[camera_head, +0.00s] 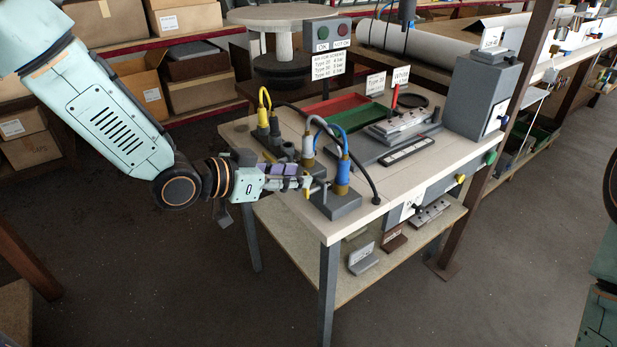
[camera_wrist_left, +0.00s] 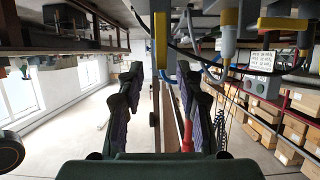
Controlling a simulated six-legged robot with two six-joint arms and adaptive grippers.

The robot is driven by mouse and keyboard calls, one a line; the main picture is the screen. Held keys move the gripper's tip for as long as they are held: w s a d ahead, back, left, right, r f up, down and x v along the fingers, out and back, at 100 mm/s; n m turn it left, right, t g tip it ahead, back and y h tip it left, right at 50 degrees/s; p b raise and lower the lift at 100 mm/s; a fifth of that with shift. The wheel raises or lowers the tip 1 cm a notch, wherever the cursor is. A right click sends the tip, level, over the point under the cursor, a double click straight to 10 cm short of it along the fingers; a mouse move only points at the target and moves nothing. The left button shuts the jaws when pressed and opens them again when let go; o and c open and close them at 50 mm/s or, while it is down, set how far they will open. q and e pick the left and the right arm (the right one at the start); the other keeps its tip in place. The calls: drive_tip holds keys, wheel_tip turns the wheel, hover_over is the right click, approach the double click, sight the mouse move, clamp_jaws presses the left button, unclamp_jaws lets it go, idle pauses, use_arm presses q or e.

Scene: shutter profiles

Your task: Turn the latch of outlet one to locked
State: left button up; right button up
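My left gripper (camera_head: 298,184) is at the table's near left corner, beside the grey block (camera_head: 338,205) carrying a blue plug (camera_head: 342,176). In the left wrist view my left gripper (camera_wrist_left: 158,82) has its two fingers apart. A yellow bar (camera_wrist_left: 160,38) shows in the gap between them, apart from both fingers; I cannot tell whether it is the latch of outlet one. A grey plug with a yellow end (camera_wrist_left: 228,38) is right of the fingers there. A grey plug (camera_head: 308,146) and yellow-cabled plugs (camera_head: 263,116) stand farther back. My right gripper is out of view.
The table (camera_head: 420,178) holds a red and green tray (camera_head: 335,112), a grey fixture (camera_head: 400,128) and a grey box (camera_head: 478,98). Cables loop around the plugs. A sign box (camera_head: 324,50) stands behind. Yellow and green knobs (camera_head: 490,157) sit on the right side.

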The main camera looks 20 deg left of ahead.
sight(306, 172)
use_arm(q)
drive_tip(key=b+x, duration=0.1)
drive_tip(key=x, duration=0.3)
drive_tip(key=shift+w, duration=0.15)
drive_tip(key=shift+a, duration=0.15)
drive_tip(key=shift+c, duration=0.4)
drive_tip(key=shift+f, duration=0.1)
clamp_jaws()
